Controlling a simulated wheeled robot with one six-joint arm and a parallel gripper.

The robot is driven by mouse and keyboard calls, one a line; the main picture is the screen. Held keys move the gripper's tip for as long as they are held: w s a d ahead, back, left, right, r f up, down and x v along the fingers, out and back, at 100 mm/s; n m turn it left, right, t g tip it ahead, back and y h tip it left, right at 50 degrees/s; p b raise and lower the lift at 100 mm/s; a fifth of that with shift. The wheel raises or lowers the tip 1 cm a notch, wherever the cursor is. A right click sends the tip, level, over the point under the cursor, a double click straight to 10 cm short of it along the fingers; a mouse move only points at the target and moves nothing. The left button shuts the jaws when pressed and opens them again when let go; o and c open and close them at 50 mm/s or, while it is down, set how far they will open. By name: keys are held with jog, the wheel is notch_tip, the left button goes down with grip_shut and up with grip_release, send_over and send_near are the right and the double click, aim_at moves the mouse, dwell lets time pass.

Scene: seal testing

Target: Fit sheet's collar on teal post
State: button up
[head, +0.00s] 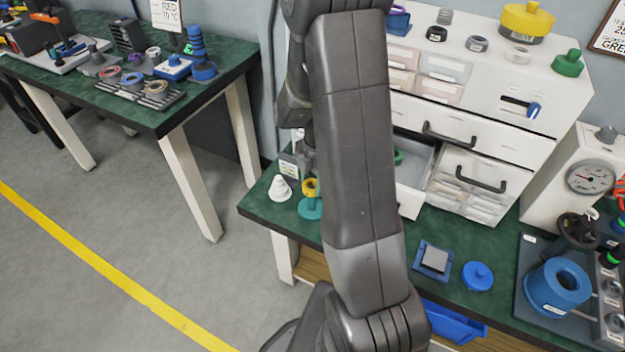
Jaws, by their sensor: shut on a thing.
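The teal post (310,209) stands near the left end of the right-hand green bench, partly hidden by my arm. A small yellow collar (311,187) shows just above its round teal base. Whether the collar is seated on the post or only over it, I cannot tell. My gripper (308,166) is mostly hidden behind my arm, above the post, and appears shut on the yellow collar. A small printed card (289,168) stands behind the post. Two wall sheets are partly readable: a left one (166,14) with "RED" and "70 °C", and a right one (612,30).
A white stepped cone (280,188) stands close left of the post. An open drawer (411,190) juts out right of my arm. A blue square holder (433,260), a blue knobbed disc (477,276) and a gauge machine (590,175) lie farther right. Another bench (235,60) is at left.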

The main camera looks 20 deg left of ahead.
jog(key=shift+f+b, duration=1.8)
jog(key=shift+f, duration=0.1)
dwell(0.3)
jog(key=o, duration=1.2)
jog(key=shift+r+p, duration=2.3)
jog(key=shift+r, duration=1.2)
